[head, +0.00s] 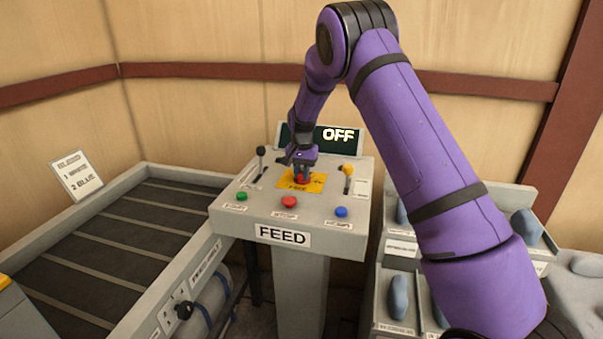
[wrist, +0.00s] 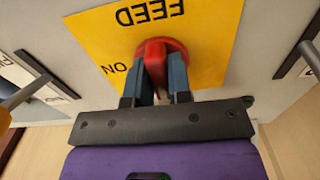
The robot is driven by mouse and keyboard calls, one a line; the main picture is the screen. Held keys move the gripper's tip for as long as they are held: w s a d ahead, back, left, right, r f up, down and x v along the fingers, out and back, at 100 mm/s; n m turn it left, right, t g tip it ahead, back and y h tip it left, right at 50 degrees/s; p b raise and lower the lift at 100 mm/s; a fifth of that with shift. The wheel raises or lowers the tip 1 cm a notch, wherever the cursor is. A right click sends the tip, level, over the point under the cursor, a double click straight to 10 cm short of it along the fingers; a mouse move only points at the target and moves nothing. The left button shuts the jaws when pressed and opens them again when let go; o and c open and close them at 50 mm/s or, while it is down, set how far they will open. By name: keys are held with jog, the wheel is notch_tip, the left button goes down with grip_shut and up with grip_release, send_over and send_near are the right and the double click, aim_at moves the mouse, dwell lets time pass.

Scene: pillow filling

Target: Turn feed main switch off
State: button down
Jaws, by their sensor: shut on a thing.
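The feed main switch is a red rotary knob (head: 303,180) on a yellow plate (head: 288,183) on top of the grey console labelled FEED (head: 283,236). In the wrist view the red knob (wrist: 154,50) sits on the yellow plate (wrist: 210,35), which carries the words FEED and ON, upside down. My gripper (head: 302,174) points down at the plate. In the wrist view my gripper (wrist: 155,82) has its two fingers shut on the knob's grip, one on each side. The display (head: 337,136) behind the console reads OFF. Part of the knob is hidden by the fingers.
Two levers, black-tipped (head: 261,152) and yellow-tipped (head: 348,170), stand either side of the plate. Green (head: 242,197), red (head: 289,202) and blue (head: 341,211) buttons line the console front. A slatted conveyor (head: 140,240) lies left; bins with pillow-like items stand right.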

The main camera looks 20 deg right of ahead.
dwell(0.4)
jog(key=c, duration=1)
grip_release()
jog(key=shift+c, duration=0.2)
notch_tip(320, 180, up, 11)
